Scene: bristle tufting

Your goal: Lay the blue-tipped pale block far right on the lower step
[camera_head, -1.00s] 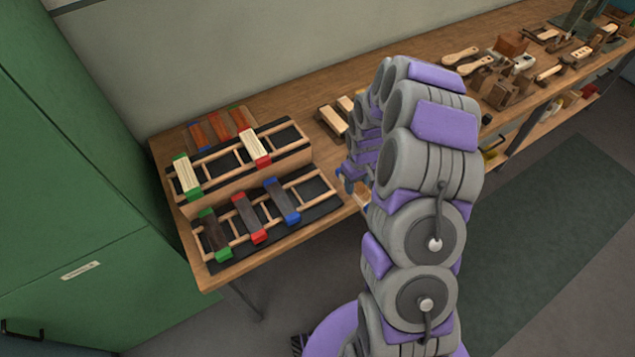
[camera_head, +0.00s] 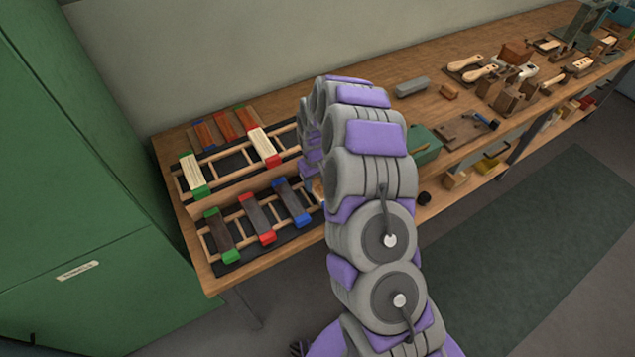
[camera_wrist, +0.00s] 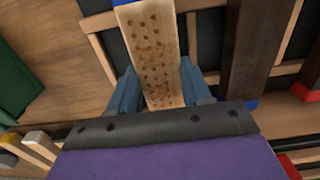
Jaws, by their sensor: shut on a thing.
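My gripper (camera_wrist: 158,72) is shut on the pale block (camera_wrist: 153,50), which has rows of dark holes and a blue tip at the top of the wrist view. The block is over the rails at the right end of the lower step (camera_head: 247,213); whether it touches them I cannot tell. On the lower step lie dark blocks tipped green (camera_head: 221,232), red (camera_head: 257,217) and blue (camera_head: 291,200). The blue-tipped dark block (camera_wrist: 255,50) is beside the held one, with a gap between. In the head view my arm mostly hides the gripper.
On the upper step lie a green-tipped pale block (camera_head: 192,175) and a red-tipped pale block (camera_head: 263,145); my arm covers its right end. Reddish-brown blocks (camera_head: 225,124) lie behind. A teal box (camera_head: 427,146) and tools stand further right on the bench.

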